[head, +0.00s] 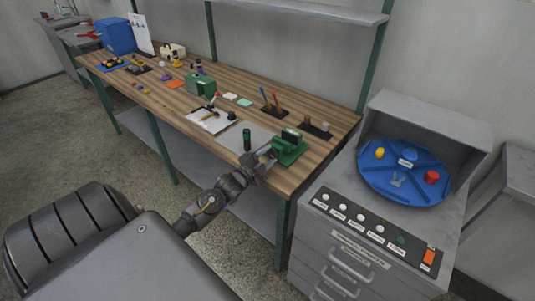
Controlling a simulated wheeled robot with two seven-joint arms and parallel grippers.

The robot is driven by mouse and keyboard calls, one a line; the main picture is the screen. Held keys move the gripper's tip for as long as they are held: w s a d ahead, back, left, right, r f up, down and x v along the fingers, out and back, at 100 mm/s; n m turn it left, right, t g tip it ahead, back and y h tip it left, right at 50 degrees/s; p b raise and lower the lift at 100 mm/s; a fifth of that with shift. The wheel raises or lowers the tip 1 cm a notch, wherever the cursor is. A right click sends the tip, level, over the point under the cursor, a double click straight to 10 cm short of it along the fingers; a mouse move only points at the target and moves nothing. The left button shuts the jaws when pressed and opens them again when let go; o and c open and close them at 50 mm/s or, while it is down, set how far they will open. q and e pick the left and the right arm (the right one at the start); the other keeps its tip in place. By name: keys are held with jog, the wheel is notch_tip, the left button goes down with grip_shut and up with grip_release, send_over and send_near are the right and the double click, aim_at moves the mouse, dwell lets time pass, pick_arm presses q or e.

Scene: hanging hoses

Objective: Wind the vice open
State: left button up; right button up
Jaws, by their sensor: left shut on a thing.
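The green vice (291,150) stands on the wooden workbench near its right front corner. Dark jaws show on its top; the gap between them is too small to judge. My left gripper (267,154) reaches in from the front left, at the near left side of the vice. It is shut on the vice's handle, which is mostly hidden by the fingers. My right gripper is not in view.
A dark green upright cylinder (247,139) stands close to the left of my gripper on a grey mat (232,136). Tools and a green box (201,85) lie farther left on the workbench (335,122). A grey cabinet with a blue turntable (400,183) stands at right.

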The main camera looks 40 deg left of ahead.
pick_arm(q)
jog(key=n+p, duration=0.2)
jog(key=n, duration=0.2)
jog(key=shift+r+n, duration=0.15)
jog(key=shift+n, duration=0.25)
jog(key=n+p, duration=0.2)
jog(key=n, duration=0.3)
jog(key=n+p, duration=0.2)
jog(key=n, duration=0.3)
jog(key=n+p, duration=0.2)
jog(key=n, duration=0.2)
jog(key=shift+n, duration=0.3)
jog(key=shift+f, duration=0.2)
jog(key=o, duration=1)
jog(key=shift+s, duration=0.15)
